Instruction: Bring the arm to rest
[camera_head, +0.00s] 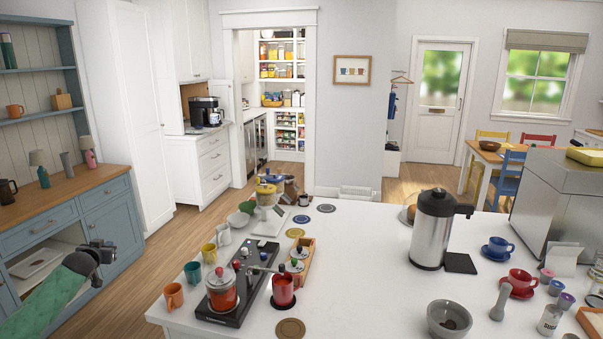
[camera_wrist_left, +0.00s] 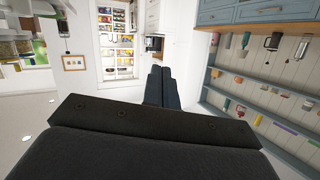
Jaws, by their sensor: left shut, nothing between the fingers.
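My left gripper (camera_head: 103,251) is at the lower left in the head view, at the end of my green-sleeved arm. It is in the air in front of the blue cabinet, left of the white counter (camera_head: 370,228) and apart from it. In the left wrist view its two dark fingers (camera_wrist_left: 162,88) lie together, shut, with nothing between them. My right gripper is not in view.
The blue cabinet (camera_head: 93,215) with its wooden top stands close behind my left gripper. A steel flask (camera_head: 430,232) stands farther right.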

